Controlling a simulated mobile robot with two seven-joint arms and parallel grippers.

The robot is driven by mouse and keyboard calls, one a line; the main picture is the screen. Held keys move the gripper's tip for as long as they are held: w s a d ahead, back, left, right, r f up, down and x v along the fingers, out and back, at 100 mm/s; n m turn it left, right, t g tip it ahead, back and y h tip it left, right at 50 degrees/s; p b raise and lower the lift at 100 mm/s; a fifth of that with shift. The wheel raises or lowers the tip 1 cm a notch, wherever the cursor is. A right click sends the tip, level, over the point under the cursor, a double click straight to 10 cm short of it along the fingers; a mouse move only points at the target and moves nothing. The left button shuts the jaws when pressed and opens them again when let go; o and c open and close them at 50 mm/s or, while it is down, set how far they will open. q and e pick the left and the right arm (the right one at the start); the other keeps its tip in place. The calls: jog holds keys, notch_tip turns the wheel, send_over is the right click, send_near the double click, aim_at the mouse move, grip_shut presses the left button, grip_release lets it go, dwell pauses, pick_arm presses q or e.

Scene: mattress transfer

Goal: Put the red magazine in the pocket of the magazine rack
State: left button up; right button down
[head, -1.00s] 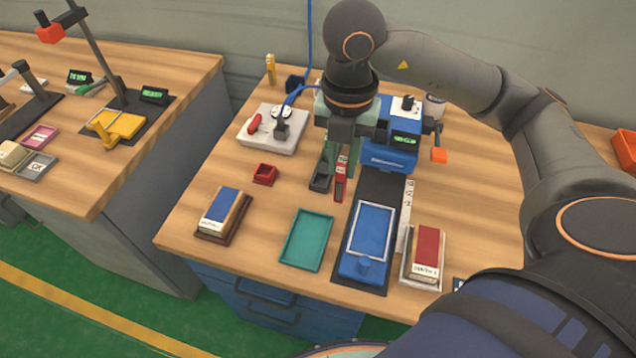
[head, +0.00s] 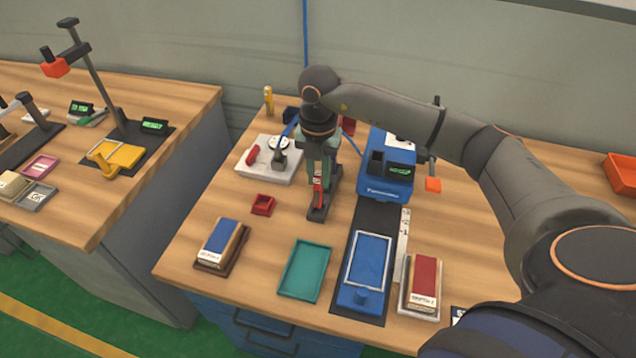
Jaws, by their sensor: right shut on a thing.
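My right gripper (head: 318,172) points down over the workbench, shut on the red magazine (head: 318,195). The magazine is a small, narrow, upright red piece with a light marking on its upper part. A small dark magazine rack (head: 319,214) stands on the bench right under the gripper. The magazine's lower end is at the rack in the picture. I cannot tell whether it is inside the pocket or just above or in front of it. The gripper hides the rack's upper part. My left gripper is not in view.
A blue machine (head: 388,180) with a display stands just right of the gripper. A teal tray (head: 305,270) and a blue fixture (head: 366,272) are in front. Bare wood lies between.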

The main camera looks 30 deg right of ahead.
aim_at(318, 185)
jog(key=shift+w+d+f, duration=0.1)
jog(key=shift+w+f, duration=0.05)
jog(key=shift+f, duration=0.1)
jog(key=shift+w+f+p, duration=0.1)
jog(key=shift+f+p, duration=0.25)
jog(key=shift+f, duration=1.25)
jog(key=shift+f, duration=0.15)
jog(key=c, duration=0.8)
grip_release()
jog(key=shift+o, duration=0.2)
notch_tip(318, 185, up, 12)
jog(key=shift+r+b, duration=0.15)
jog(key=shift+b, duration=0.4)
